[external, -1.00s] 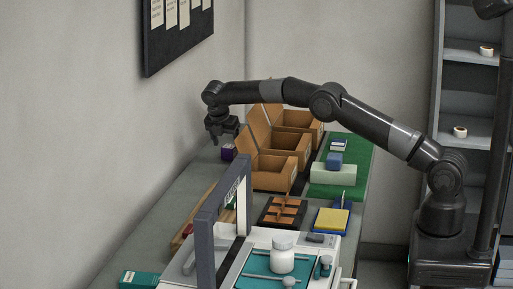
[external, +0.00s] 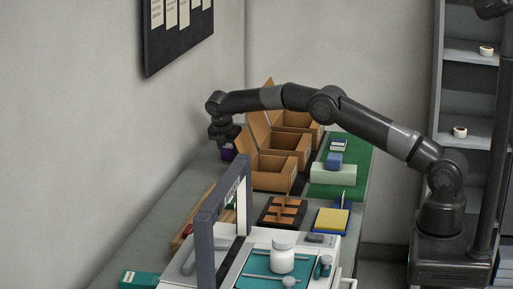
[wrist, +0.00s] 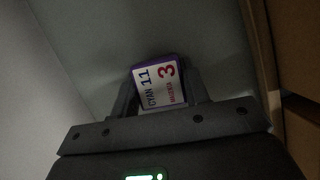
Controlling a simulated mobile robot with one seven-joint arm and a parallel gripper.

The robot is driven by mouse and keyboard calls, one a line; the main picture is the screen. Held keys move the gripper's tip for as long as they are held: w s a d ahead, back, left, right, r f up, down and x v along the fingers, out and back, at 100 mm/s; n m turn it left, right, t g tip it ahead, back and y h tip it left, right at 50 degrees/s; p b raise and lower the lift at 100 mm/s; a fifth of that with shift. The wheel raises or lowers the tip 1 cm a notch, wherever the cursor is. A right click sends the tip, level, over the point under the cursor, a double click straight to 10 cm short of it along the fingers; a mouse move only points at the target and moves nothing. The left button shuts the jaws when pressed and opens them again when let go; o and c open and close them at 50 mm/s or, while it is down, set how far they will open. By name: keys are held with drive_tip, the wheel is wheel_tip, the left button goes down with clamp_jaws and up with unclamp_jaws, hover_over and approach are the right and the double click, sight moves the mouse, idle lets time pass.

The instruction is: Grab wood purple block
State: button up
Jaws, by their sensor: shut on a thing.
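The purple block (external: 227,153) stands on the bench by the left wall, just left of the open cardboard boxes. In the wrist view the block (wrist: 157,64) has a purple edge and a white label reading "CYAN 11" and a "3" in red. My gripper (external: 224,137) is right above and around it in the external view. In the wrist view my gripper's (wrist: 160,88) two fingers are on either side of the block, shut on it. The fingertips are mostly hidden in the external view.
Open cardboard boxes (external: 273,176) stand close to the right of the block. A green mat (external: 348,181) with small blocks lies further right. A grey upright frame (external: 205,235) stands nearer the camera. Bare bench and the wall (external: 130,140) lie to the left.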

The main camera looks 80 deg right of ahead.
drive_tip(key=shift+c, duration=1.2)
